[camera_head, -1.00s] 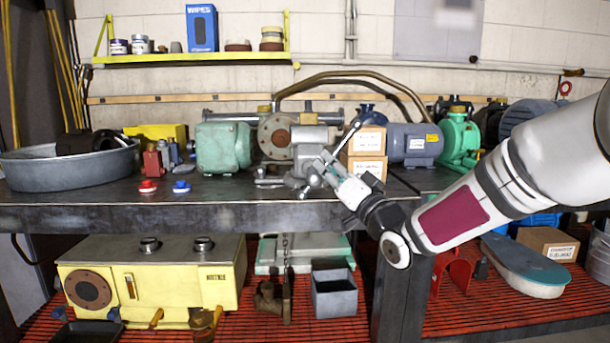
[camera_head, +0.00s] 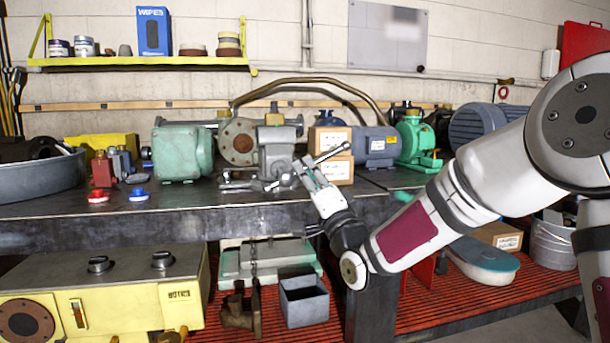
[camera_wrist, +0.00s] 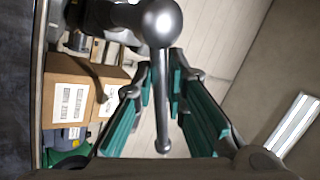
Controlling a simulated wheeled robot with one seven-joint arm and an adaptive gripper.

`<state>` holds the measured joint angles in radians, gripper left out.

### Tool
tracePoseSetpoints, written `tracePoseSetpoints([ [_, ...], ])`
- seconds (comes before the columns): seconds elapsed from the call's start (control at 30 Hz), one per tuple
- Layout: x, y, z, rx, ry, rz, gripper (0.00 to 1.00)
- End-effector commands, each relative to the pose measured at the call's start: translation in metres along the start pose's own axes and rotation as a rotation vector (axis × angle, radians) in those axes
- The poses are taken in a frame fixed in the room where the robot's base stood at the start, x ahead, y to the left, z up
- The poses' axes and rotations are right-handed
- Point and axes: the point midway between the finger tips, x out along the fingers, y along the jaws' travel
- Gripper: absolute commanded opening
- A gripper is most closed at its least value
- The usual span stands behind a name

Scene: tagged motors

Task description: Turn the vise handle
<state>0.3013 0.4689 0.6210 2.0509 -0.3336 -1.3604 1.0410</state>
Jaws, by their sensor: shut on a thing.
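The grey bench vise (camera_head: 277,152) stands at the front of the workbench in the head view. Its metal handle (camera_head: 332,154) is a thin bar sloping up to the right, with a knob at its end. My gripper (camera_head: 304,173) reaches it from the lower right and is shut on the handle. In the wrist view the handle (camera_wrist: 162,85) runs between the teal-padded fingers of my gripper (camera_wrist: 165,95), with a round ball end near the top. The exact finger contact is hard to see.
Cardboard boxes (camera_head: 337,170) and a blue motor (camera_head: 377,146) sit close to the right of the vise. A green motor (camera_head: 182,152) stands to its left. Red and blue knobs lie at the front left.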

Motion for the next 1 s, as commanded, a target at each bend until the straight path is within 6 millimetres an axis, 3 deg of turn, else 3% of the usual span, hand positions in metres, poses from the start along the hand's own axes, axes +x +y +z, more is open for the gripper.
tracePoseSetpoints([
  [0.03,0.001,-0.008,0.004,0.006,-0.006,-0.020,0.00],
  [0.27,0.001,-0.009,0.004,0.004,-0.005,-0.020,0.00],
  [0.3,0.001,-0.009,0.004,0.004,-0.005,-0.021,0.17],
  [0.37,0.001,-0.009,0.003,0.003,-0.005,-0.020,0.31],
  [0.4,0.001,-0.008,0.003,0.002,-0.005,-0.019,0.32],
  [0.77,-0.006,-0.003,0.000,-0.001,0.000,-0.008,0.32],
  [1.0,-0.048,-0.002,0.000,-0.001,-0.001,-0.006,0.32],
])
